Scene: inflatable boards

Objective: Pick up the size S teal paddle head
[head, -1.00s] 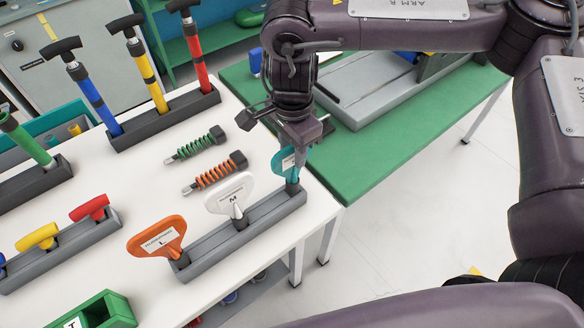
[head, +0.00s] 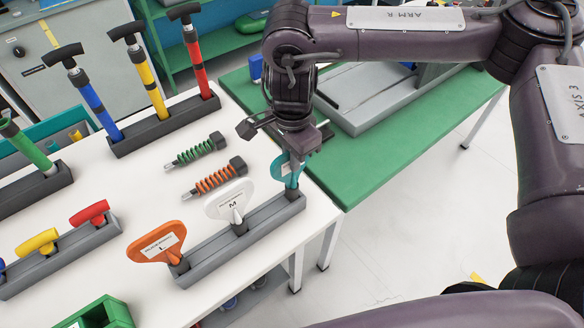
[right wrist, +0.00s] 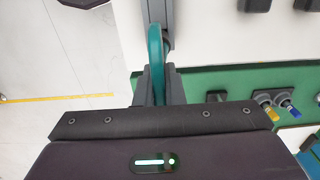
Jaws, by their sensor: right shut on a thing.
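The teal paddle head (head: 278,168) stands at the right end of a grey rack (head: 212,258), its lower end at the rack's slot. My right gripper (head: 292,163) is over it from above, shut on it. In the right wrist view the teal paddle head (right wrist: 156,60) shows edge-on between the two fingers. Its label is mostly hidden by the gripper. A white paddle head marked M (head: 228,200) and an orange one marked L (head: 157,243) stand beside it in the same rack. My left gripper is not in view.
Two coil-spring pieces, green (head: 196,151) and orange (head: 215,180), lie on the white table behind the rack. Pumps stand in a dark rack (head: 165,125) at the back. A green table (head: 385,155) adjoins on the right. A green box (head: 95,312) is at front left.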

